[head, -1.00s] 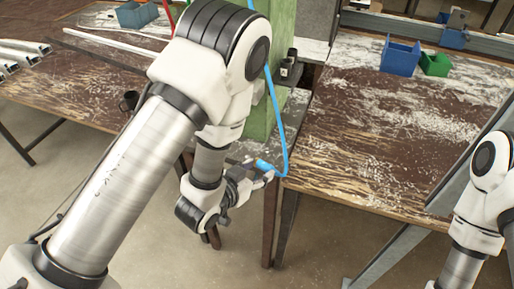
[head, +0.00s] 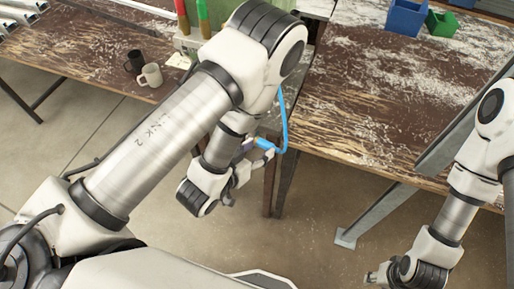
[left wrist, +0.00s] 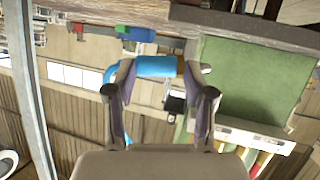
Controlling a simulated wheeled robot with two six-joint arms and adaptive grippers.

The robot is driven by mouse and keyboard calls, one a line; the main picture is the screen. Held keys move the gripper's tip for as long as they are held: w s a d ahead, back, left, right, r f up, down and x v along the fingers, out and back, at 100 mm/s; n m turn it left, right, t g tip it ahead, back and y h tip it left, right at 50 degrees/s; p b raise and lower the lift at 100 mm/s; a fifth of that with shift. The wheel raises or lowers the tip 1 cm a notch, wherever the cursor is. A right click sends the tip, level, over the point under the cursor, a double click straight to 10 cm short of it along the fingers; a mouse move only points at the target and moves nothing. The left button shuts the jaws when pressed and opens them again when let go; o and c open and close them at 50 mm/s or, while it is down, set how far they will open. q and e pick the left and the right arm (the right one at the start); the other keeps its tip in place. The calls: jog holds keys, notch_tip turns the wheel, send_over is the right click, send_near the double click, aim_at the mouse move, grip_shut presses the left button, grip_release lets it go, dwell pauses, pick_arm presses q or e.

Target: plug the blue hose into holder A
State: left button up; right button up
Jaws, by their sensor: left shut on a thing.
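My left gripper (head: 256,160) is shut on the end piece of the blue hose (head: 284,122), in front of the gap beside the right-hand table. In the left wrist view the blue hose end (left wrist: 157,66) lies crosswise between the two fingertips, with a brownish tip towards the right finger. The hose curves up behind my left arm. A small black fitting (left wrist: 175,103) shows beyond the fingers, beside a green panel (left wrist: 245,80). I cannot tell whether it is holder A; no label is readable. My right gripper (head: 373,277) is at the bottom right, its fingers too small to judge.
A worn brown table (head: 380,120) fills the right, with a blue bin (head: 407,17) and a green bin (head: 441,23) at its back. A black mug (head: 134,61) and a grey mug (head: 150,75) stand on the left table (head: 75,55). Open floor lies in front.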

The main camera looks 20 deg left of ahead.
pick_arm(q)
jog(key=n, duration=0.1)
jog(key=d+n, duration=0.1)
jog(key=n, duration=0.1)
jog(key=shift+r, duration=0.1)
jog(key=w+a+r+n+t+h+p, duration=0.1)
jog(key=w+r+n+p, duration=0.3)
jog(key=r, duration=0.5)
jog(key=w+a+r+n+t+p, duration=0.1)
jog(key=r+n+p, duration=0.35)
jog(key=r, duration=0.45)
jog(key=w+a+r+n+t+h+p, duration=0.1)
jog(key=w+r+n+p, duration=0.2)
jog(key=r+p, duration=0.4)
jog(key=w+r+n+b, duration=0.1)
jog(key=w+b, duration=1)
jog(key=w, duration=0.3)
jog(key=shift+w+d+r+t+b, duration=0.2)
jog(key=shift+d+t+b, duration=0.1)
jog(key=shift+t, duration=0.1)
jog(key=shift+s, duration=0.1)
